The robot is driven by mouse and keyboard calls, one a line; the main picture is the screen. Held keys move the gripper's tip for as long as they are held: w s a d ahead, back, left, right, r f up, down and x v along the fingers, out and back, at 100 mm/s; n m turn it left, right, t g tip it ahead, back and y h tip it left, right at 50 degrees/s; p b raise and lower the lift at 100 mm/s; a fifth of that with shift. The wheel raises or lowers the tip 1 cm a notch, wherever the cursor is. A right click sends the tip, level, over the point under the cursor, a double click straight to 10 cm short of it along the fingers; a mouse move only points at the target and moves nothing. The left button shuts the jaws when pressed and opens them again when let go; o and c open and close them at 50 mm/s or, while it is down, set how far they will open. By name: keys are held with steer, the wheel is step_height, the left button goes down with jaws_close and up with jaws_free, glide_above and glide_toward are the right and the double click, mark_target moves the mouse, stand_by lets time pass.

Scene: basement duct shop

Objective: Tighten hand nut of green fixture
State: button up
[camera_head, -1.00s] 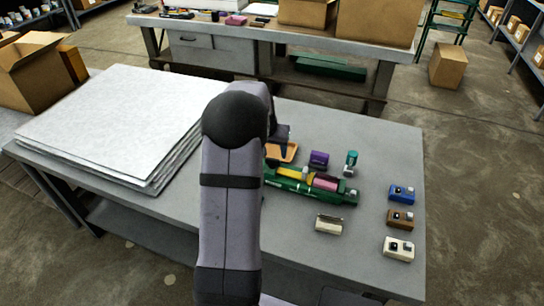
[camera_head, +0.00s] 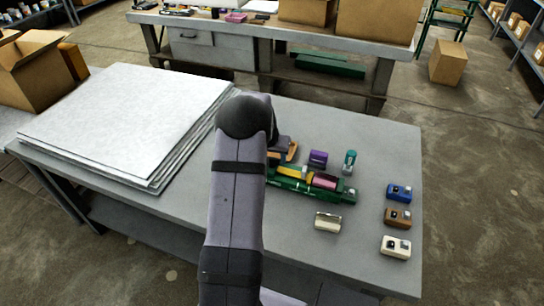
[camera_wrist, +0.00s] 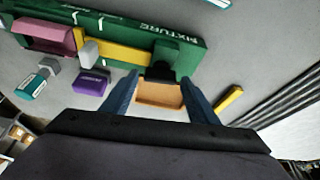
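The green fixture (camera_head: 335,194) lies on the grey table, right of my arm. It holds a yellow piece (camera_head: 291,172) and a pink piece (camera_head: 325,181). In the wrist view the fixture (camera_wrist: 188,52), lettered "FIXTURE", runs across the top. A dark knob-like part (camera_wrist: 160,71), perhaps the hand nut, sits at its near edge between my fingertips. My gripper (camera_wrist: 160,76) is open, its two blue fingers either side of that part; contact cannot be told. An orange tray (camera_wrist: 160,96) shows between the fingers. In the head view my arm partly hides the fixture's left end and my gripper.
A purple block (camera_head: 318,158) and a teal-topped piece (camera_head: 350,160) stand behind the fixture. A cream block (camera_head: 328,222) lies in front. Blue (camera_head: 399,193), brown (camera_head: 398,217) and white (camera_head: 396,247) blocks line the right side. Stacked white sheets (camera_head: 120,120) cover the table's left.

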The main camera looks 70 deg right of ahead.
steer(key=c, duration=0.7)
steer(key=shift+w+f+m+b, duration=0.1)
steer(key=shift+f+m+b, duration=0.1)
steer(key=shift+m+b, duration=0.55)
steer(key=shift+c, duration=0.2)
steer(key=shift+r+g+b, duration=0.1)
steer(key=shift+g+b, duration=0.2)
steer(key=shift+b, duration=0.1)
steer(key=shift+r, duration=0.1)
steer(key=o, duration=1.1)
steer(key=shift+c, duration=0.2)
steer(key=shift+r, duration=0.1)
steer(key=b+v, duration=0.2)
steer(key=v, duration=0.5)
